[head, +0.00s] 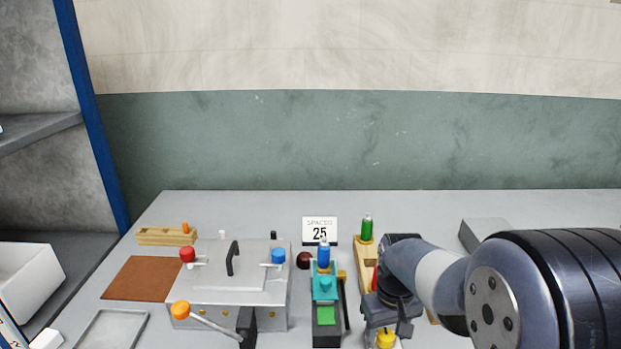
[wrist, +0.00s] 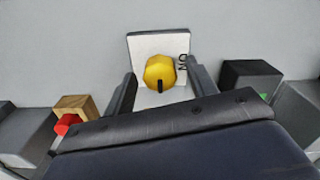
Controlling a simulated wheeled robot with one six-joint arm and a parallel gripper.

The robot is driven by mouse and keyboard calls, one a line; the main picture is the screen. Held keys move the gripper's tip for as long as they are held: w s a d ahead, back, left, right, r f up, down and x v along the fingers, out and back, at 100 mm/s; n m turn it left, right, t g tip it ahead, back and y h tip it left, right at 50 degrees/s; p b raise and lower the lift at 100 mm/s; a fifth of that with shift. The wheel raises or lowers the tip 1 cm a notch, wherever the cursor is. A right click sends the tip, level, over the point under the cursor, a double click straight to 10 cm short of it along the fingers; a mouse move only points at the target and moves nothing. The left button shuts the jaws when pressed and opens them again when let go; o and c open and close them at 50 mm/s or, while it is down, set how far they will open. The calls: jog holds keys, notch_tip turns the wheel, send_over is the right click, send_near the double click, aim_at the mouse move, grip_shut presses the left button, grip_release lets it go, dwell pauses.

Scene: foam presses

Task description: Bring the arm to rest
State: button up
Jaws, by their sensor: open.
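My gripper (head: 387,329) is low over the right-hand part of the table in the head view, with my arm reaching in from the right. It is open. In the wrist view the two fingers of my gripper (wrist: 161,88) stand to either side of a yellow knob (wrist: 159,70) with a black mark, in front of a white plate bearing a partly hidden number. The yellow knob also shows just below my gripper in the head view (head: 386,340). I cannot tell whether the fingers touch it.
A metal press (head: 190,285) with red, blue and orange knobs stands left. A teal device (head: 325,285) with a blue top stands left of my gripper. A wooden stand (head: 364,250) with a green-topped piece is close behind. A sign (head: 320,230) reads 25. A grey block (head: 484,233) lies back right.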

jog(key=n+b, duration=0.1)
jog(key=n, duration=0.2)
jog(key=shift+n, duration=0.3)
jog(key=shift+r, duration=0.95)
jog(key=shift+s, duration=0.15)
